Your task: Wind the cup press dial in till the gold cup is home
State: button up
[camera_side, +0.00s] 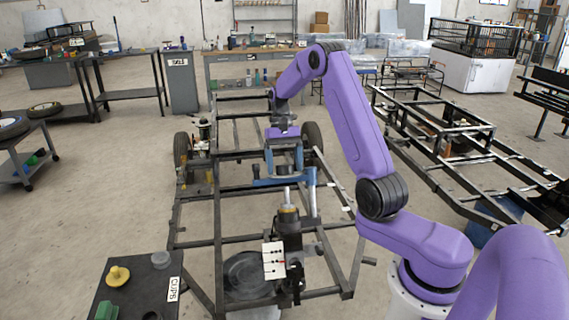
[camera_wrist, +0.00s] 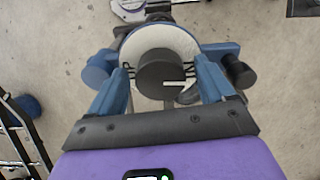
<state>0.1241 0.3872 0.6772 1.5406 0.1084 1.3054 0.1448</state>
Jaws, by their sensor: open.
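My gripper (camera_wrist: 164,72) is open. Its two blue fingers stand either side of the round dark dial (camera_wrist: 162,78), with a small gap showing at each side. The dial has a white line on its face, pointing right in the wrist view, and a pale disc (camera_wrist: 160,44) lies behind it. In the side view my gripper (camera_side: 284,168) points down at the blue press frame (camera_side: 284,182). A silver rod (camera_side: 287,195) runs down from the frame to a gold ring-shaped part (camera_side: 288,212), apparently the gold cup, on a dark upright body (camera_side: 288,226). Whether it is fully seated cannot be told.
A white card with dark and red marks (camera_side: 273,260) stands in front of the dark body. A dark table labelled CUPS (camera_side: 135,296) holds a yellow piece (camera_side: 118,276), a green piece (camera_side: 107,311) and a grey one (camera_side: 160,259). Frame rails (camera_side: 218,230) surround the press.

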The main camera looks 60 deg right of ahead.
jog(key=c, duration=1.1)
jog(key=shift+o, duration=0.2)
jog(key=shift+m, duration=0.4)
jog(key=o, duration=1.1)
jog(key=shift+c, duration=0.2)
jog(key=shift+w+r, duration=0.1)
jog(key=v, duration=1.7)
jog(key=shift+r, duration=0.1)
